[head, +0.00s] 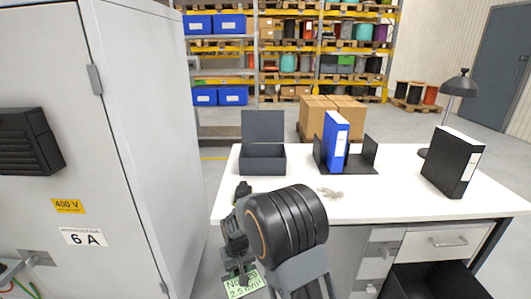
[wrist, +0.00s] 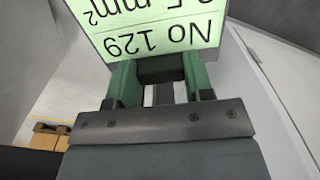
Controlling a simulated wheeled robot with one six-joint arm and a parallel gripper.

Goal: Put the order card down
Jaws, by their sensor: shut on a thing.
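The order card (head: 243,283) is light green with black print. In the head view it hangs at the bottom, in front of the white desk's left end. The wrist view shows the card (wrist: 150,32) large and upside down, reading "No 129" and part of "2.5 mm²". My gripper (head: 240,270) is shut on the card's edge, and its green fingers show in the wrist view (wrist: 160,75). My dark arm covers part of the desk front in the head view. The card is clear of the desk top.
The white desk (head: 290,207) carries an open dark box (head: 263,160), a blue binder (head: 335,140) in a black holder, a black binder (head: 452,162) and a lamp (head: 459,85). A drawer (head: 435,283) stands open below. A grey cabinet (head: 150,120) rises close on the left.

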